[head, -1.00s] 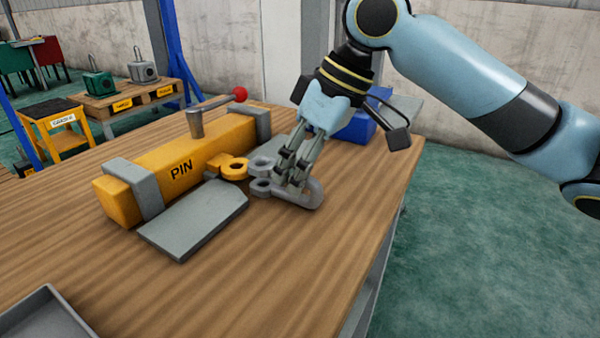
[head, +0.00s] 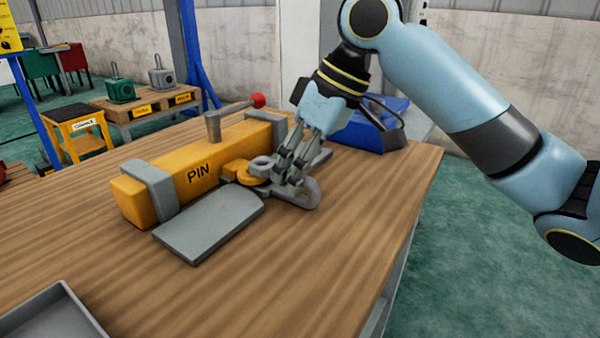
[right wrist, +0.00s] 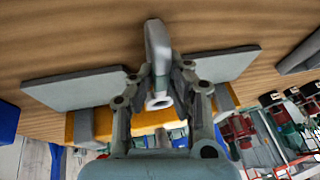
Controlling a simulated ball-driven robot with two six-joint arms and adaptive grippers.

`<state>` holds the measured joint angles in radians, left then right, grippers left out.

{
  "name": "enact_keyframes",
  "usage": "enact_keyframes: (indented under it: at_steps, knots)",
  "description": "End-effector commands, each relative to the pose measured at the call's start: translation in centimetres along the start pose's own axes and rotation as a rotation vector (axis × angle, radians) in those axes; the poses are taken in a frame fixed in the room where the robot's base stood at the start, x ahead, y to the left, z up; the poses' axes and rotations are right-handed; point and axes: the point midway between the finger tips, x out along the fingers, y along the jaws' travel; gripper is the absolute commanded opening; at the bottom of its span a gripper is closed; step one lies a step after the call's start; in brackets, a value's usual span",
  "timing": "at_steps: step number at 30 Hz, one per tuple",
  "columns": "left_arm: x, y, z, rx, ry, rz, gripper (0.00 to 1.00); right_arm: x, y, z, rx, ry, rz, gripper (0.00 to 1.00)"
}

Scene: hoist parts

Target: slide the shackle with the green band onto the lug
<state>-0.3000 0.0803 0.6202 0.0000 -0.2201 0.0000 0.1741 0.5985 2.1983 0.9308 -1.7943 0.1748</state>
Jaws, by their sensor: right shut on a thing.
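A grey shackle (head: 311,197) lies low over the table with its bow to the right and its eyes toward the yellow lug (head: 241,171). The lug sticks out of the yellow block marked PIN (head: 225,160). The near shackle eye overlaps the lug's ring in the head view; whether the lug sits fully between both eyes I cannot tell. My right gripper (head: 288,178) is shut on the shackle from above. In the right wrist view, the shackle (right wrist: 158,50) stands edge-on between the fingers. No green band shows on it. My left gripper is out of view.
A grey plate (head: 208,228) lies in front of the block. A lever with a red knob (head: 258,100) rises behind the lug. A blue bin (head: 368,130) stands behind my right gripper. A grey tray (head: 62,305) is at the front left.

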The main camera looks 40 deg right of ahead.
Motion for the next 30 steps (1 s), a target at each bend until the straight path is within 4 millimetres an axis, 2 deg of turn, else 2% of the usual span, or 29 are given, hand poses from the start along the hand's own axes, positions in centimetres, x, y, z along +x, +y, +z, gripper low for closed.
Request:
enact_keyframes:
  at_steps: [21, 22, 27, 30]
  knots:
    - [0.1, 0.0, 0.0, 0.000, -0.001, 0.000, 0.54, 0.7, 0.1, -2.1, 0.000, 0.002, -0.001, 0.00]
    - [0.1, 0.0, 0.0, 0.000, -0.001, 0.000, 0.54, 0.7, 0.1, -2.0, 0.000, 0.001, 0.000, 0.15]
    - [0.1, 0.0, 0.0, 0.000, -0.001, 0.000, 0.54, 0.7, 0.1, -2.0, 0.000, 0.001, 0.000, 0.37]
    - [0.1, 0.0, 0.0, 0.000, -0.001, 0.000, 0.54, 0.7, 0.1, -2.0, 0.000, 0.001, 0.000, 0.39]
